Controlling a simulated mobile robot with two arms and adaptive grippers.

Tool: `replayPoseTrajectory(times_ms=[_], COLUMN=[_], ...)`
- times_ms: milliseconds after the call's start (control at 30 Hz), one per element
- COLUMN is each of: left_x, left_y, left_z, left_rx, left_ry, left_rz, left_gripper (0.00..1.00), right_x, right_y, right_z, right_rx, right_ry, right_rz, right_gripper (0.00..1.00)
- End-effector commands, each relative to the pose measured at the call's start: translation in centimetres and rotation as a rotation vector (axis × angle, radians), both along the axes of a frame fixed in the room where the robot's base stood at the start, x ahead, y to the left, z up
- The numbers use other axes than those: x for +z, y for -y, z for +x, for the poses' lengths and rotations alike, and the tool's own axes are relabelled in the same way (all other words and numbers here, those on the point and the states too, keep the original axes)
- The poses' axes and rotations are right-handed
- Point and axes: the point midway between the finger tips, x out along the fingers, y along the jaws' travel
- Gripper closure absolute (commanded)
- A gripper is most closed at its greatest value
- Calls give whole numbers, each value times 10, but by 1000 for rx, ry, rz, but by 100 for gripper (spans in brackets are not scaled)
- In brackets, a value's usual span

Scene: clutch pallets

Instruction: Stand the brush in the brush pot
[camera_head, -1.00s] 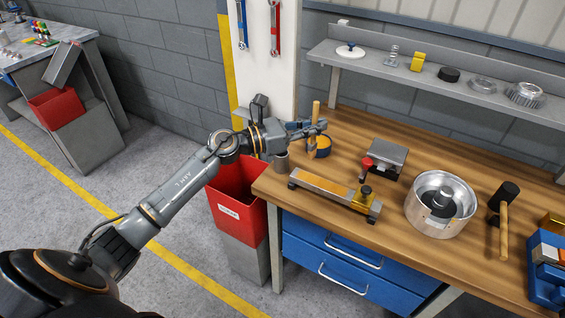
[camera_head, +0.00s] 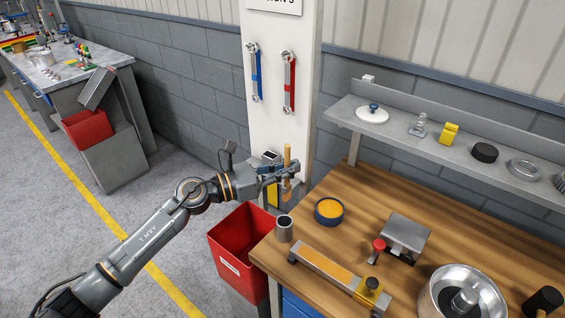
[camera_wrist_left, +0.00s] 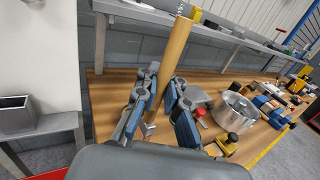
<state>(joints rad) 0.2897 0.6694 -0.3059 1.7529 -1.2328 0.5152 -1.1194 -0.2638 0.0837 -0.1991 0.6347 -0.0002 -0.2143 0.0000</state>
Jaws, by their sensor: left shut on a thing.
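The brush (camera_head: 287,156) has a light wooden handle and is upright, bristle end down. My left gripper (camera_head: 289,174) is shut on it and holds it in the air near the bench's left end. In the left wrist view the handle (camera_wrist_left: 170,52) rises between the fingers. The brush pot, a small grey metal cup (camera_head: 284,229), stands on the bench's left corner. In the head view it appears below the brush, with a gap between them. The pot's inside is dark. My right gripper is not in view.
A blue round tin with orange contents (camera_head: 329,211) stands on the bench right of the pot. A grey and orange fixture (camera_head: 333,268) lies in front. A red bin (camera_head: 241,244) is left of the bench. A metal shelf (camera_head: 439,149) runs behind.

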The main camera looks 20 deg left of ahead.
Motion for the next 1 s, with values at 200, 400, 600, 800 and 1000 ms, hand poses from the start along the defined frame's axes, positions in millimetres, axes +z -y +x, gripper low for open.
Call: replayPoseTrajectory(times_ms=[200,400,600,800,1000], left_x=[-8,-22,-38,-53,-71], left_y=[1,1,1,0,1], left_z=[-1,-1,-1,-1,-1], left_rx=[-2,-1,0,0,-1], left_ry=[-1,-1,-1,-1,0], left_rz=[-1,-1,-1,-1,0], left_gripper=[100,100,100,100,100], right_x=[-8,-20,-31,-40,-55], right_y=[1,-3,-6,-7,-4], right_z=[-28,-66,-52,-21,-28], right_rx=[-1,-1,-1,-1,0], right_ry=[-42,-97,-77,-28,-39], right_rz=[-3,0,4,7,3], right_gripper=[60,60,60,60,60])
